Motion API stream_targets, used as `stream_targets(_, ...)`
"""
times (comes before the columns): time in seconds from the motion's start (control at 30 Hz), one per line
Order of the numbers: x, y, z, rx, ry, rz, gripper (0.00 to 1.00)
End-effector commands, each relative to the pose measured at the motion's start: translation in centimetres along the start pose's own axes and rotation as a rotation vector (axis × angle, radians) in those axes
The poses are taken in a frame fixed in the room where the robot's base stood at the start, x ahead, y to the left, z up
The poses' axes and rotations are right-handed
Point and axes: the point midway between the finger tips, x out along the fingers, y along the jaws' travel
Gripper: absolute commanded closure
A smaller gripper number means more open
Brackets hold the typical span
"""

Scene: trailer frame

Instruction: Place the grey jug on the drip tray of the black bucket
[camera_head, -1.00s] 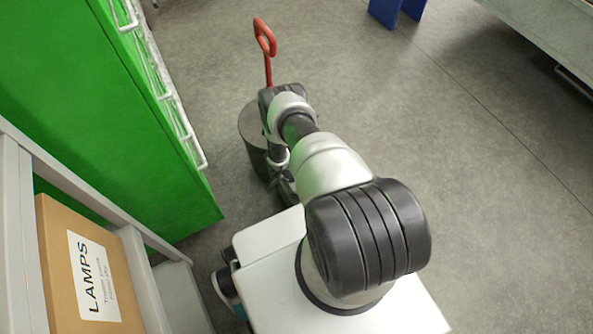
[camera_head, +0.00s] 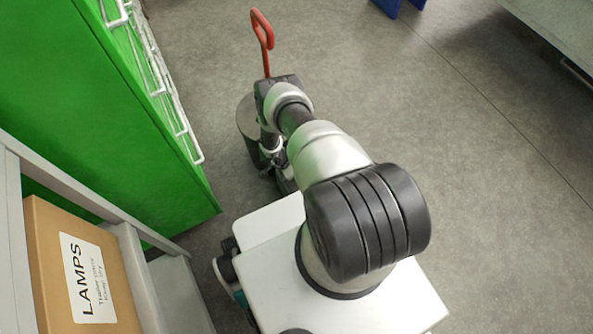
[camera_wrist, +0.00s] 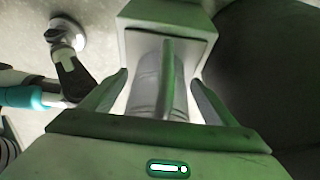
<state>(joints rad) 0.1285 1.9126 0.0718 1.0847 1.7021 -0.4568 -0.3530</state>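In the wrist view a grey jug (camera_wrist: 146,92) is seen close up between my fingers. A thin upright bar, which looks like its handle, runs down the middle. My gripper (camera_wrist: 159,78) is open, with one finger on each side of the jug and gaps to the bar. I cannot tell whether either finger touches the jug's body. A large dark round shape at the right looks like the black bucket (camera_wrist: 270,75). In the head view the dark cylinder (camera_head: 246,118) stands on the floor, partly behind my arm. My gripper, the jug and any drip tray are hidden there.
A red handle (camera_head: 263,40) rises behind my wrist in the head view. A green cabinet (camera_head: 90,90) with white wire racks stands at the left. A shelf holds a LAMPS box (camera_head: 80,275). The grey floor (camera_head: 450,150) to the right is open.

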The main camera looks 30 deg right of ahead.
Motion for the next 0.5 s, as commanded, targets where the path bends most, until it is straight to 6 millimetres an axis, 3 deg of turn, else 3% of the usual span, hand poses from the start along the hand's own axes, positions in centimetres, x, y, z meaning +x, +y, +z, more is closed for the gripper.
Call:
stream_targets(0.27,-0.3,-0.1,-0.1,0.0,0.001,-0.001,0.19)
stream_targets(0.5,-4.5,-0.1,-0.3,-0.002,0.0,-0.002,0.19)
